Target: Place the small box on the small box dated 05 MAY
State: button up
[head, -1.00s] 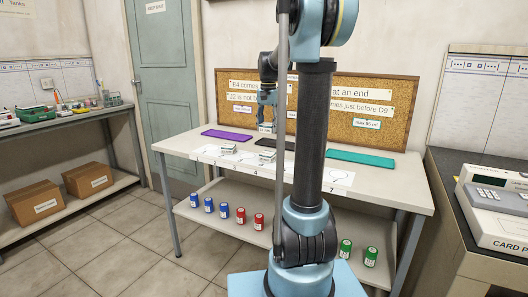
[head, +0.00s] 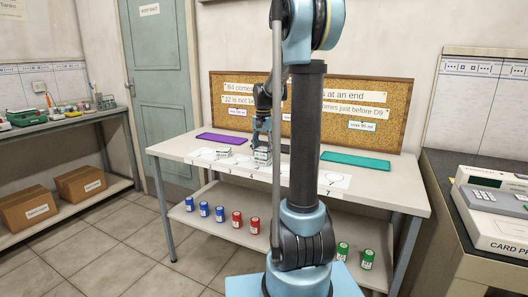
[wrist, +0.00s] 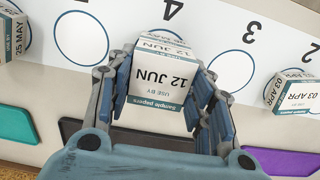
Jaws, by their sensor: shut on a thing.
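My gripper (wrist: 168,100) is shut on a small white and teal box marked 12 JUN (wrist: 160,75). In the head view my gripper (head: 262,139) points down over the middle of the bench, with the held box (head: 262,151) between its fingers. A box marked 03 APR (wrist: 296,95) stands at the right of the wrist view. A box marked 25 MAY (wrist: 14,38) is at its left edge.
A white strip with numbered circles (wrist: 240,50) runs along the bench (head: 385,193). Purple (head: 222,138), black (wrist: 135,143) and teal (head: 355,160) mats lie behind it. A corkboard (head: 400,100) stands at the back. Blue, red and green jars are on the lower shelf.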

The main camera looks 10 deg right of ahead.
aim_at(264, 148)
jog(key=o, duration=1.1)
jog(key=shift+c, duration=0.2)
jog(key=shift+f, duration=0.1)
notch_tip(264, 148, up, 12)
jog(key=s+f+n+t, duration=0.15)
jog(key=s+f, duration=0.25)
jog(key=s, duration=0.6)
jog(key=s+f+n, duration=0.2)
jog(key=s+f, duration=0.1)
jog(key=s, duration=0.7)
jog(key=s+f+n, duration=0.4)
jog(key=s+f, duration=1)
jog(key=f, duration=0.1)
jog(key=shift+s+d+t, duration=0.15)
jog(key=shift+s+t, duration=0.2)
jog(key=shift+s, duration=0.05)
jog(key=shift+f, duration=0.1)
